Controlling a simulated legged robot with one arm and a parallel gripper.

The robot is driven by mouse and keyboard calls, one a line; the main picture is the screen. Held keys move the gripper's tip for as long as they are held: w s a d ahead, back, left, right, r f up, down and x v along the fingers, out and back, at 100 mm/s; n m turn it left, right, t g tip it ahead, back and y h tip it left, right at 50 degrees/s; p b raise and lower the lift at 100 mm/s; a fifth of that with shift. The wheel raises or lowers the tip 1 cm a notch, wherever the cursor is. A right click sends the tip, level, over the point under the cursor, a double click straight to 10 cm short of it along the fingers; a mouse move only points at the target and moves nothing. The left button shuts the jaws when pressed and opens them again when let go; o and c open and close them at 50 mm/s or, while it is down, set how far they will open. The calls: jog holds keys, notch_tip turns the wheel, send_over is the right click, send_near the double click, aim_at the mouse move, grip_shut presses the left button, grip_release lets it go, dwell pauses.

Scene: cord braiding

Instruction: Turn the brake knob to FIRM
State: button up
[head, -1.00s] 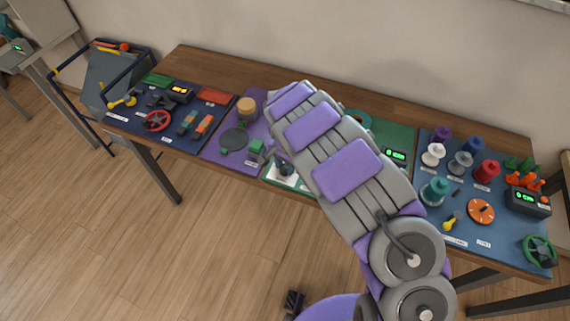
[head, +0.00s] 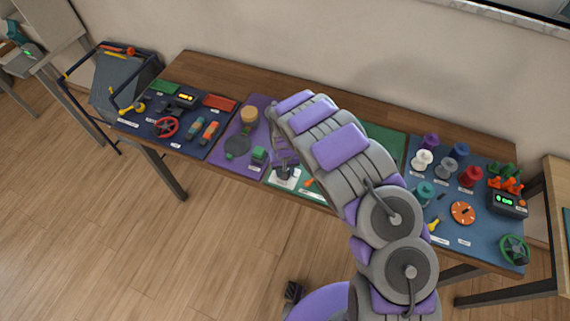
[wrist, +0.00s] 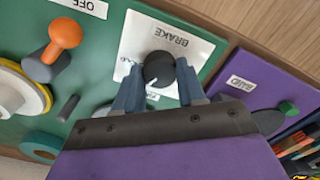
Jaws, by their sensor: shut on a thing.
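The brake knob (wrist: 159,69) is black and round with a white pointer line. In the wrist view it stands on a white plate (wrist: 140,43) marked BRAKE, which appears upside down. My gripper (wrist: 157,84) is shut on the knob, one finger on each side. The pointer line faces down-left in the wrist view, towards a small label partly hidden by the fingers. The label's full word cannot be read. In the head view my gripper (head: 285,170) is down at the white plate (head: 282,182), and the knob is hidden.
In the wrist view an orange-topped lever (wrist: 65,34) and an OFF label (wrist: 82,6) lie left of the plate on the green panel. A purple panel (wrist: 240,83) is at right. In the head view a blue panel (head: 462,225) with spools is at right.

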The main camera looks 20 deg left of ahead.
jog(key=shift+w+a+r+n+p, duration=0.1)
jog(key=shift+n+p, duration=2.2)
jog(key=shift+p, duration=0.25)
jog(key=o, duration=1.1)
jog(key=shift+c, duration=0.2)
jog(key=shift+r, duration=0.15)
notch_tip(320, 180, up, 17)
jog(key=p, duration=0.1)
jog(key=shift+a, duration=0.1)
